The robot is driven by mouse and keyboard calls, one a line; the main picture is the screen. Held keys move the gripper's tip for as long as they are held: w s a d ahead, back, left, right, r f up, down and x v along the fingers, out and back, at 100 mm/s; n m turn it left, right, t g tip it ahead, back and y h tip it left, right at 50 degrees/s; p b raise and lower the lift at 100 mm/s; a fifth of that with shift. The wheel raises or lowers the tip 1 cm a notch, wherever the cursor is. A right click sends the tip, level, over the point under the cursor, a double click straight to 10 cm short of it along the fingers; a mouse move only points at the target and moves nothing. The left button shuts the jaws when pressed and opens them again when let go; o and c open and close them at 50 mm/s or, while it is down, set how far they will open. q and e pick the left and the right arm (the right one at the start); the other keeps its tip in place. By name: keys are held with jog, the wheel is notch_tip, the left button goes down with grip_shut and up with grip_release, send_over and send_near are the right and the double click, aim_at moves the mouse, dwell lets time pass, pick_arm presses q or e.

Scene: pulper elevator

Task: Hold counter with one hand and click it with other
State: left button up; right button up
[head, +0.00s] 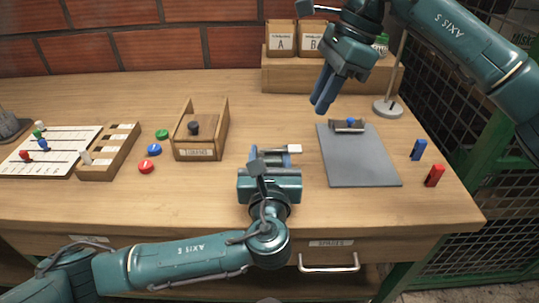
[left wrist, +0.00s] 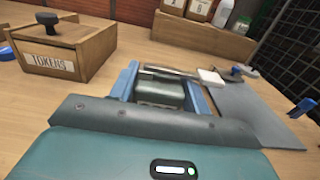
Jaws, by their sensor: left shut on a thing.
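The counter (left wrist: 160,90) is a small grey metal body held between the blue fingers of my left gripper (left wrist: 165,88) in the left wrist view. In the head view my left gripper (head: 272,156) is low over the table's front middle, shut on the counter and hiding most of it. A white tab (head: 293,148) sticks out to the right there and also shows in the left wrist view (left wrist: 211,77). My right gripper (head: 322,95) is above the clipboard's upper edge, up and right of the counter. Its blue fingers point down, close together, with nothing visible between them.
A grey clipboard (head: 360,165) lies right of the counter, with blue (head: 418,150) and red (head: 434,176) pieces beyond. The tokens box (head: 202,140), coloured tokens (head: 150,165) and a slotted rack (head: 108,155) are left. A raised shelf (head: 285,78) stands behind.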

grip_shut()
dwell(1.4)
